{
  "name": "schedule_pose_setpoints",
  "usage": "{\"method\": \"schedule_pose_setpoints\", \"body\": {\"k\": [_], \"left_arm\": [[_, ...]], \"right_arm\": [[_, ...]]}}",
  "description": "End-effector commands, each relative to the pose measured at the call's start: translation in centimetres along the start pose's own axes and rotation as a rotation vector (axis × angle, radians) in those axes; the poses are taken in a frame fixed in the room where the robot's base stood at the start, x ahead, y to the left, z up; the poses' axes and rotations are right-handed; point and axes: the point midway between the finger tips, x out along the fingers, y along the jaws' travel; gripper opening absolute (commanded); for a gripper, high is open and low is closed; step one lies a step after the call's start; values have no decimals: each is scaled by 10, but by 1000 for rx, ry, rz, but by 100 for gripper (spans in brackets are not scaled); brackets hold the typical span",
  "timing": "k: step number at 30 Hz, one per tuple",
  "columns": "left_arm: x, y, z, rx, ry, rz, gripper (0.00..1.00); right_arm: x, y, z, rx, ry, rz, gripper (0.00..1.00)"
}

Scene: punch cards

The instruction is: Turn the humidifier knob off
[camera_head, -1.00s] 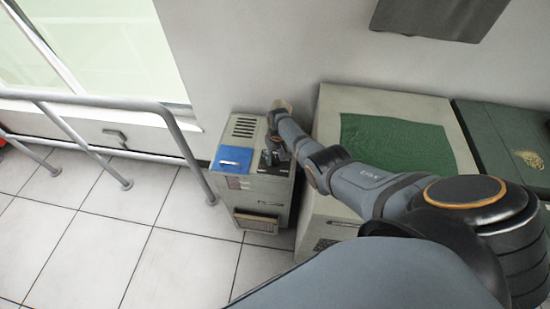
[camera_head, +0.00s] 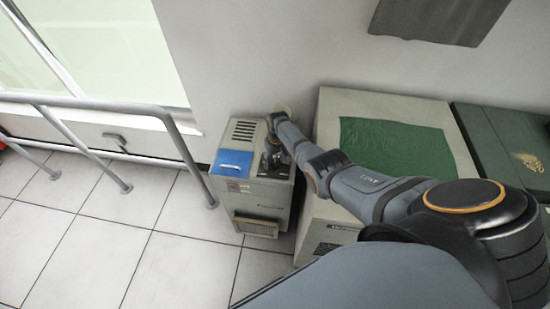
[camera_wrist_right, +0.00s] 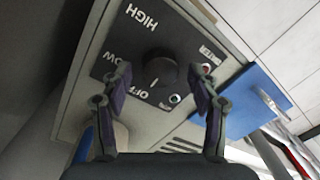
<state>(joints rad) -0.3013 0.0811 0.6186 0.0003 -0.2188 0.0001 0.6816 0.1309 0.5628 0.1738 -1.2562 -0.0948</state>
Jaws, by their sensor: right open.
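The humidifier (camera_head: 258,197) is a beige box on the floor by the wall, with a blue piece (camera_head: 233,163) on its top. In the right wrist view, its round black knob (camera_wrist_right: 157,72) sits on a dark panel (camera_wrist_right: 182,38) marked HIGH, LOW and OFF. The knob's white mark faces down in that view, near the OFF label. My right gripper (camera_wrist_right: 162,76) is open, with one finger on each side of the knob in the picture; I cannot tell whether they touch it. In the head view the right gripper (camera_head: 272,160) is over the humidifier's top and hides the knob. My left gripper is not in view.
A larger beige cabinet (camera_head: 335,105) with a green cloth (camera_head: 395,146) stands close to the humidifier's right. A dark green box (camera_head: 505,140) is beyond it. A grey metal railing (camera_head: 170,125) runs at the left. The tiled floor in front is clear.

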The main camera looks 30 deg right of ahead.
Motion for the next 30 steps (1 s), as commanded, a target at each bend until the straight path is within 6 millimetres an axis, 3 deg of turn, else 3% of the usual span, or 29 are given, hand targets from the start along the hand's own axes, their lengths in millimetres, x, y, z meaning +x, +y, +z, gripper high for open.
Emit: {"method": "schedule_pose_setpoints", "body": {"k": [7, 12, 18, 30], "left_arm": [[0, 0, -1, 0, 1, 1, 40], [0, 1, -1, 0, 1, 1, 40], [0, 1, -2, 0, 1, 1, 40], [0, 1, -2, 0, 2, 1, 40]], "right_arm": [[-28, 0, 0, -1, 4, 2, 61], [-71, 1, -1, 0, 6, 2, 61], [-107, 0, 0, 0, 2, 1, 61], [-118, 0, 0, 0, -1, 1, 61]]}}
